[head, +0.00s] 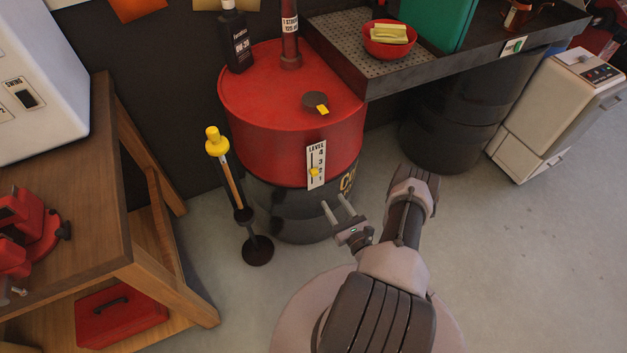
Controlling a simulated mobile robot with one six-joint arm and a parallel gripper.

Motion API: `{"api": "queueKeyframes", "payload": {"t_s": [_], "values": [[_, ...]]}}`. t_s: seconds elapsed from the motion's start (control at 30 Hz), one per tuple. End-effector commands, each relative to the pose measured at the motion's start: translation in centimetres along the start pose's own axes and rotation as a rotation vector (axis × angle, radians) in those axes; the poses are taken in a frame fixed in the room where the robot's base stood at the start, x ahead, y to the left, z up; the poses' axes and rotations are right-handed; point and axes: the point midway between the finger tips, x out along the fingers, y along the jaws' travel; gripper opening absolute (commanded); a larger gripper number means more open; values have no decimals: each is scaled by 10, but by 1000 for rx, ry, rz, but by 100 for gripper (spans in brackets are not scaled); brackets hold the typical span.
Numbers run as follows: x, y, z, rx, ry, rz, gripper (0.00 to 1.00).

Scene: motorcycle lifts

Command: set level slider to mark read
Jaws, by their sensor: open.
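The level slider plate (321,152) is a white upright strip marked LEVEL on the front of a red and black drum (290,130). The numbers 4, 3 and 1 are readable on it, from top to bottom. Its small yellow slider knob (314,172) sits low on the scale, between the 3 and the 1. My gripper (338,208) is open and empty, below and slightly right of the plate, with its two fingers pointing up toward the drum. It appears apart from the knob.
A yellow-topped stand (216,142) is left of the drum, near a wooden bench (75,220). A dark bottle (234,38) and a dark cap with a yellow tab (317,103) are on the drum. A perforated tray (350,50) overhangs at right. Floor is clear at lower right.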

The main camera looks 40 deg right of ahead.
Motion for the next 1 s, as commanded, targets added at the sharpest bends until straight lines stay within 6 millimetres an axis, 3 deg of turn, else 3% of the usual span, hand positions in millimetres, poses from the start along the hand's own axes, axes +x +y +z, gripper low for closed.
{"api": "queueKeyframes", "payload": {"t_s": [0.2,0.4,0.6,0.83,0.87,1.0], "values": [[68,3,-4,-3,-4,9,45],[111,3,-2,-1,-3,8,45],[128,3,0,2,-1,6,45],[130,2,0,2,0,5,45],[130,2,0,2,-1,5,44],[129,2,0,2,-1,5,16]]}}
